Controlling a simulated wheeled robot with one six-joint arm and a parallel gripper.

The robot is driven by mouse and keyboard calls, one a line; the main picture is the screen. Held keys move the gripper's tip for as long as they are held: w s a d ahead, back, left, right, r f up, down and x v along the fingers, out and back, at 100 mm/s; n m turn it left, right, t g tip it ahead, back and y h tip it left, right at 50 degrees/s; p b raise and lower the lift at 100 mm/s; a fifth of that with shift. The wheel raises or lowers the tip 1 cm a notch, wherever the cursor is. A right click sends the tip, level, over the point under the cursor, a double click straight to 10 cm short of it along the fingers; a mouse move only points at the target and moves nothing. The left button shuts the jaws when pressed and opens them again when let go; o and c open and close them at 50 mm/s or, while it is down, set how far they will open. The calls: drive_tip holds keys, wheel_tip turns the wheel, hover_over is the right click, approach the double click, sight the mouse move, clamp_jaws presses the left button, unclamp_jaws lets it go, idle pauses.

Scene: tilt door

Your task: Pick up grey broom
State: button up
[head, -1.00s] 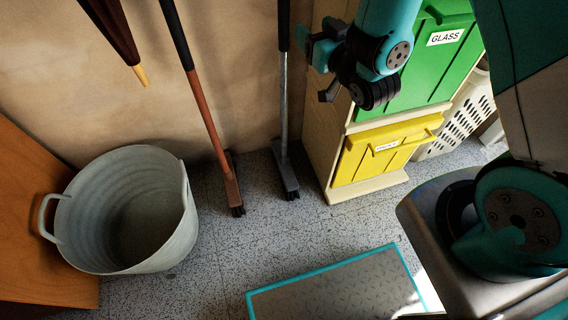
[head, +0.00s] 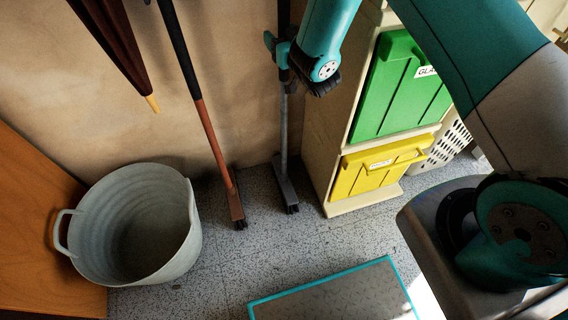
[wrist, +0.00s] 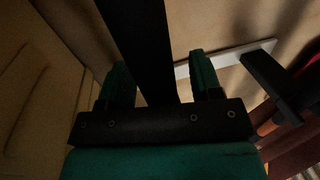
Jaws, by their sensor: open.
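The grey broom stands upright against the wall, with a black upper handle, a grey lower pole (head: 284,130) and a dark brush head on the floor. My gripper (head: 281,58) is at the black part of its handle in the head view. In the wrist view the black handle (wrist: 138,40) runs between the two teal fingers of my gripper (wrist: 160,75), with a gap visible on the right side. The jaws are open around the handle and not closed on it. The handle's lower part is hidden behind the gripper's palm in the wrist view.
A red-brown broom (head: 207,130) and a dark umbrella (head: 115,45) hang to the left. A grey tub (head: 95,235) is on the floor. A recycling cabinet (head: 338,200) stands close on the right. A white wall rail (wrist: 235,58) with a black hook is near my gripper.

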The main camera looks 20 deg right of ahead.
drive_tip(key=shift+w, duration=0.2)
clamp_jaws()
drive_tip(key=shift+r, duration=0.1)
idle(0.4)
